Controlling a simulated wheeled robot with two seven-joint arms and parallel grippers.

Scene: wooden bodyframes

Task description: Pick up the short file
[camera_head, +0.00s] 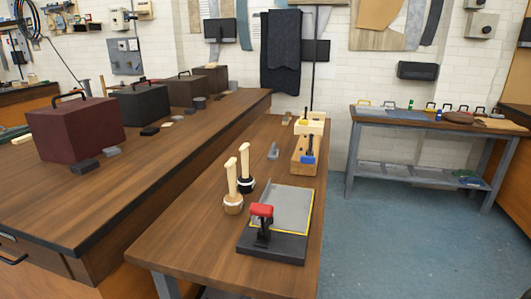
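No file can be clearly made out. Two pale wooden sticks or handles stand upright on the narrow wooden workbench (185,235). One handle (231,178) rises from a round brown base (232,207). The other handle (244,162) rises from a round dark base (246,186) just behind it. I cannot tell whether either belongs to the short file, or which is shorter. Neither of my grippers is in view.
A dark stand with a grey plate (288,208) and red-topped clamp (262,211) lies right of the handles. Wooden blocks (304,163) stand farther back. A bench with dark boxes (80,130) is on the left. The workbench's near left part is clear.

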